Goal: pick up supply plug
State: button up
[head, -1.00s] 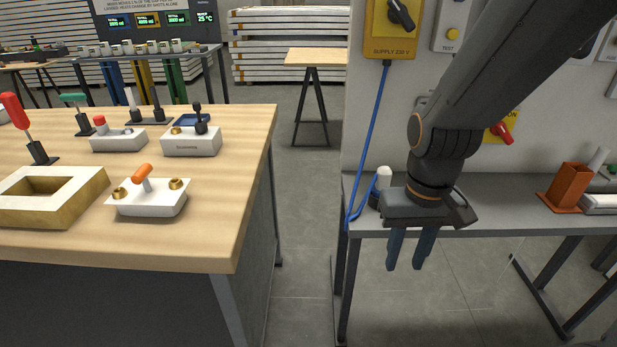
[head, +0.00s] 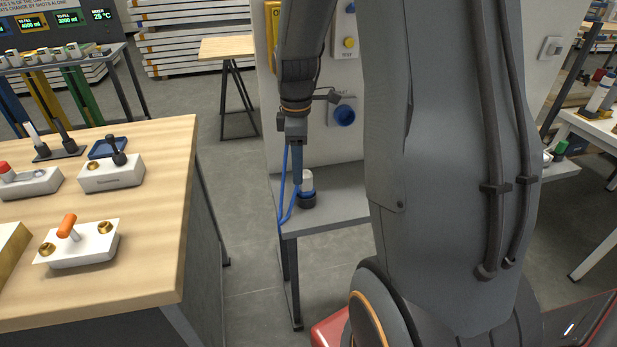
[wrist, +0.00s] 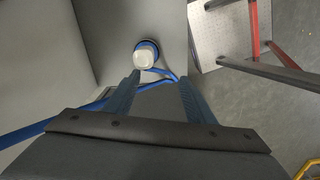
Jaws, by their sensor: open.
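The supply plug (head: 307,183) stands upright near the left corner of the grey bench, with a white body and a dark base. A blue cable (head: 285,190) runs from it. My gripper (head: 297,178) points down just beside the plug, its fingers overlapping the plug's left side in the head view. In the wrist view, the plug's white top (wrist: 146,55) with a blue ring lies just beyond the fingertips, left of the middle between them. My gripper (wrist: 158,78) is open, with only blue cable showing between its fingers. Contact with the plug cannot be told.
The grey bench (head: 340,190) is clear right of the plug. A wall panel behind carries a blue socket (head: 344,115) and the yellow supply box (head: 272,25). A wooden table (head: 160,200) with fixtures stands at the left, with a floor gap between.

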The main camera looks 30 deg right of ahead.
aim_at(306, 171)
jog(key=d+n, duration=0.1)
jog(key=w+d+r+n+p, duration=0.1)
jog(key=shift+w+d, duration=0.25)
jog(key=shift+d, duration=0.05)
jog(key=shift+w+d, duration=0.15)
jog(key=shift+d, duration=0.15)
jog(key=shift+f+n, duration=0.25)
jog(key=shift+n, duration=0.05)
jog(key=shift+f+p, duration=1.05)
jog(key=shift+f, duration=2.7)
grip_shut()
